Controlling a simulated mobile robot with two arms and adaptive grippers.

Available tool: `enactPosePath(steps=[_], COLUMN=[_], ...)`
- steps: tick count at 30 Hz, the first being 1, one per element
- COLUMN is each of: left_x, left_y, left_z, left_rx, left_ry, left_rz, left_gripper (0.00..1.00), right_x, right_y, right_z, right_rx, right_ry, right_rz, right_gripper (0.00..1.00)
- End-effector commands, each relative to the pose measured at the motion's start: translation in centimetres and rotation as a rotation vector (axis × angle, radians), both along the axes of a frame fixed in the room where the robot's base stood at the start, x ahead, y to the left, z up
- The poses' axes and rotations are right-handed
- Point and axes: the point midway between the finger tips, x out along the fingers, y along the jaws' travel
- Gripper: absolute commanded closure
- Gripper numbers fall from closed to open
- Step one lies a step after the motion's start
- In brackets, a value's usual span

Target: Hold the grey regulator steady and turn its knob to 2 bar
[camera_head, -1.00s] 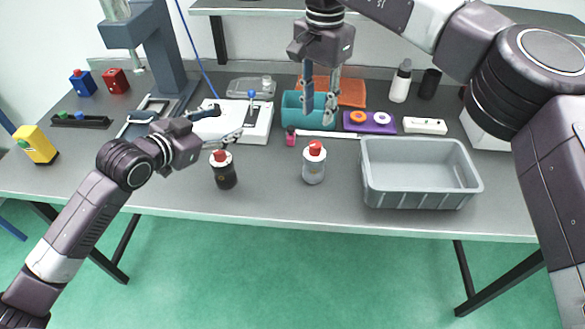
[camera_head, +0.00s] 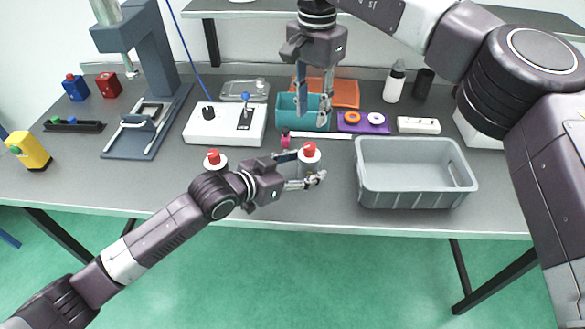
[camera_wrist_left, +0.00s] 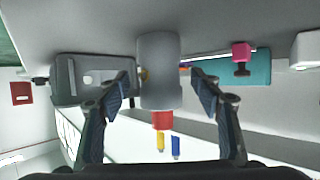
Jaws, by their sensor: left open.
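The grey regulator (camera_head: 308,170) is an upright grey cylinder with a red knob (camera_head: 309,150) on top, standing on the table. In the left wrist view its grey body (camera_wrist_left: 159,75) and red knob (camera_wrist_left: 162,120) appear upside down. My left gripper (camera_head: 300,169) is open, with one finger on each side of the regulator; the left wrist view shows gaps between fingers and body. The pressure reading cannot be made out. My right gripper (camera_head: 314,100) is open and empty, hanging in front of the teal bin, behind the regulator in the picture.
A grey crate (camera_head: 415,195) is close on the right. A small pink-topped part (camera_head: 285,139), a teal bin (camera_head: 322,124) and a white box (camera_head: 225,130) stand behind.

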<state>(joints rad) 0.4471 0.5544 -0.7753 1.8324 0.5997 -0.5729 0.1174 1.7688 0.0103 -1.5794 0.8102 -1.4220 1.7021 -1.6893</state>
Motion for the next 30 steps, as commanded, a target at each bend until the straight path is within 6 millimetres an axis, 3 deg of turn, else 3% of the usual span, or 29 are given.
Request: enactPosePath(steps=[6,16,30], left_x=[1.4,1.5,1.5], left_y=[-1.1,-1.3,-1.3], left_z=[-0.7,-0.8,-0.8], left_rx=[-0.001,0.000,0.000], left_ry=[0.000,0.000,0.000], left_rz=[0.001,0.001,0.001], left_gripper=[0.41,0.42,0.93], right_x=[0.0,0.0,0.0], right_y=[0.0,0.0,0.0], right_z=[0.0,0.0,0.0], right_rx=[0.000,0.000,0.000], right_ry=[0.000,0.000,0.000], right_rz=[0.000,0.000,0.000], right_gripper=[0.71,0.71,0.71])
